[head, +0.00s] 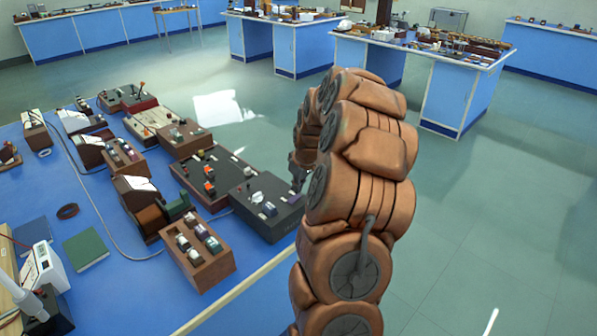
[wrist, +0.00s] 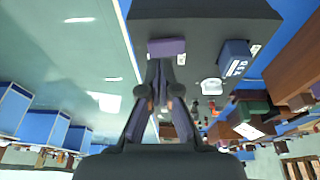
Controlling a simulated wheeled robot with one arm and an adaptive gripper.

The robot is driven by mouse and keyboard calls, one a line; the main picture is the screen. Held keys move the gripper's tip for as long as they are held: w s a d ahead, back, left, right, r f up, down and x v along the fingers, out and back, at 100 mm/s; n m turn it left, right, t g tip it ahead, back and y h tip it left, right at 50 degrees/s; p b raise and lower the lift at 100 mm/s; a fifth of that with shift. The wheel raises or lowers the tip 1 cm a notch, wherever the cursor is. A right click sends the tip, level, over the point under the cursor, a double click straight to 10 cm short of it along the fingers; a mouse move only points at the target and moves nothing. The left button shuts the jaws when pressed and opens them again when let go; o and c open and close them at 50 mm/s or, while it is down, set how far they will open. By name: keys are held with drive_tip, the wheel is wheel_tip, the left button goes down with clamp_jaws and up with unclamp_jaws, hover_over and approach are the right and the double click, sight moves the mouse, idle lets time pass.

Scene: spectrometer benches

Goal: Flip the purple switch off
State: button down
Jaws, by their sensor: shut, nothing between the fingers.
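The purple switch (wrist: 166,47) is a small block on the dark box (wrist: 205,20) in the wrist view. It also shows in the head view (head: 290,198), near the right end of the dark box (head: 262,228). My gripper (wrist: 157,63) is shut and empty. Its fingertips lie right at the lower edge of the purple switch in the wrist view; I cannot tell whether they touch it. In the head view my gripper (head: 298,180) is close above the switch and partly hidden by my arm.
A blue block (wrist: 235,58) and a white piece (wrist: 211,86) sit on the same dark box. Another dark box with orange switches (head: 209,188) stands beside it. A wooden rack (head: 210,270) stands in front on the blue bench (head: 110,290). Open floor (head: 480,230) lies to the right.

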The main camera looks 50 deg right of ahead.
sight(297, 196)
drive_tip(key=shift+d+f+p, duration=0.15)
drive_tip(key=shift+f+p, duration=0.2)
drive_tip(key=shift+f, duration=0.85)
drive_tip(key=shift+w+d+f+y+b, duration=0.15)
drive_tip(key=shift+f+y+b, duration=0.25)
drive_tip(key=shift+b, duration=0.45)
drive_tip(key=shift+r, duration=0.15)
drive_tip(key=shift+a+r+b, duration=0.2)
drive_tip(key=shift+a+b, duration=0.1)
drive_tip(key=shift+a, duration=0.5)
